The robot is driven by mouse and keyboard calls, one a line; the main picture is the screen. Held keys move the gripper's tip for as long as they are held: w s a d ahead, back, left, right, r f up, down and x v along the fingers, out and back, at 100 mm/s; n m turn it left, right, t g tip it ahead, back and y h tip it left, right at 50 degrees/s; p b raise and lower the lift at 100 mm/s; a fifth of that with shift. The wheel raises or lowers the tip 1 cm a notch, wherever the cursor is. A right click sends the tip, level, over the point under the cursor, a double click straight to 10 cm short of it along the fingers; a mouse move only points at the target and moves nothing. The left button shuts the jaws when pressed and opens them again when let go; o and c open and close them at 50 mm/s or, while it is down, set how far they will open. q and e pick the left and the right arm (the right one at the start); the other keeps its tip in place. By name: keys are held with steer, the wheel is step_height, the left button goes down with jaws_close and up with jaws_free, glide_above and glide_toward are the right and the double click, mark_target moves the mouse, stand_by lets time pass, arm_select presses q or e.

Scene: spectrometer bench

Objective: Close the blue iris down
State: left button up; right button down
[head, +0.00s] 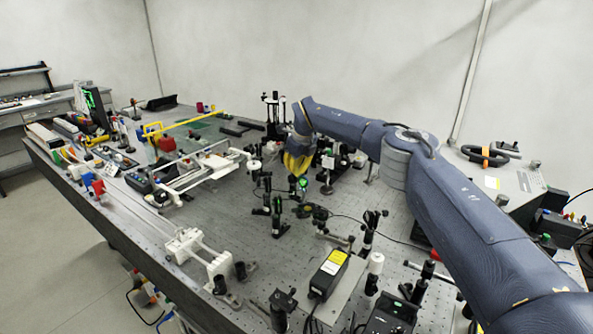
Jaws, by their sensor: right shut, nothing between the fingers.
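My right arm reaches in from the right across the bench. Its gripper (297,168), with yellow fingers, points down over the middle of the optical table, among small post-mounted optics. The fingers are shut and empty. A dark mount with a green-lit face (303,183) stands just below the fingertips in the picture; I cannot tell whether they touch it. I cannot pick out the blue iris; the mounts near the gripper are small and partly hidden behind the fingers and arm. My left gripper is not in view.
Post-mounted optics (278,215) crowd the table (225,215) around the gripper. A black box with a yellow label (329,272) stands at the front. A white rail frame (200,170) lies to the left. Bare table shows between the frame and the optics.

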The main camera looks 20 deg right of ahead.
steer(key=c, duration=1.4)
jaws_free()
steer(key=shift+c, duration=0.2)
steer(key=v, duration=1.2)
steer(key=shift+a+f, duration=0.1)
